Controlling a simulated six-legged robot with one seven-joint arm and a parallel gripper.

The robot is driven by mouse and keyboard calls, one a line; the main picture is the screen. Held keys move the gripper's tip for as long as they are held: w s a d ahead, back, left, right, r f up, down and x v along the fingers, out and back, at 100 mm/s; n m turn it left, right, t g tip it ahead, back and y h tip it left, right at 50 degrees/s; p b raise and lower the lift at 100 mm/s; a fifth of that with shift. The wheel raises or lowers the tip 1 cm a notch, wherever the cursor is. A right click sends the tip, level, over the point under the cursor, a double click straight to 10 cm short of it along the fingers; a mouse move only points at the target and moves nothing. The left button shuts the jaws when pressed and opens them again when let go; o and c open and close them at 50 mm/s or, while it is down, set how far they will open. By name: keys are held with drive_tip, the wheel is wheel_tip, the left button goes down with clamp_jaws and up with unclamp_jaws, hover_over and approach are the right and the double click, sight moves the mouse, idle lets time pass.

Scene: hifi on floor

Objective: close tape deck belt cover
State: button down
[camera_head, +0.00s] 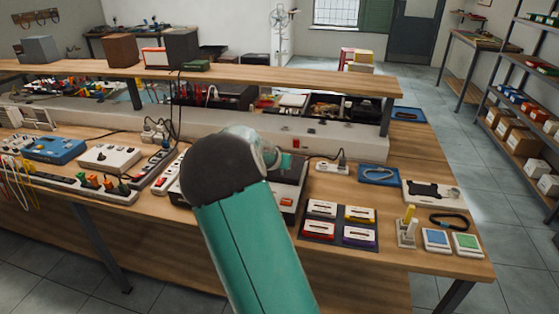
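A dark and light-grey deck-like device (290,185) stands on the workbench in the middle of the head view. I take it for the tape deck, but my green arm covers much of it. Its belt cover cannot be made out, so I cannot tell whether it is open or shut. My arm reaches up from the bottom middle, and its dark rounded joint is in front of the device. My gripper is not visible; it is hidden behind the arm or out of frame.
A dark mat with several cassettes (340,224) lies right of the device. A blue device (45,150) and cables are at left. A shelf (230,78) spans the bench's back.

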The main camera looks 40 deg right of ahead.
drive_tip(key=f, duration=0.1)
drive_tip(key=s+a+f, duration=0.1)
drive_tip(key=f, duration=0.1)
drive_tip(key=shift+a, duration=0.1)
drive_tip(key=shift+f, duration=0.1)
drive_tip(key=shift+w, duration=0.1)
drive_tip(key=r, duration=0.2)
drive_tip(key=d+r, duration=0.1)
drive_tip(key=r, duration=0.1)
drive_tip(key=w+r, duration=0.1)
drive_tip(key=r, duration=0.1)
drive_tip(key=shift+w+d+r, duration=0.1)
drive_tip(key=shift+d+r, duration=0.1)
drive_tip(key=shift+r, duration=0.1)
approach(279, 174)
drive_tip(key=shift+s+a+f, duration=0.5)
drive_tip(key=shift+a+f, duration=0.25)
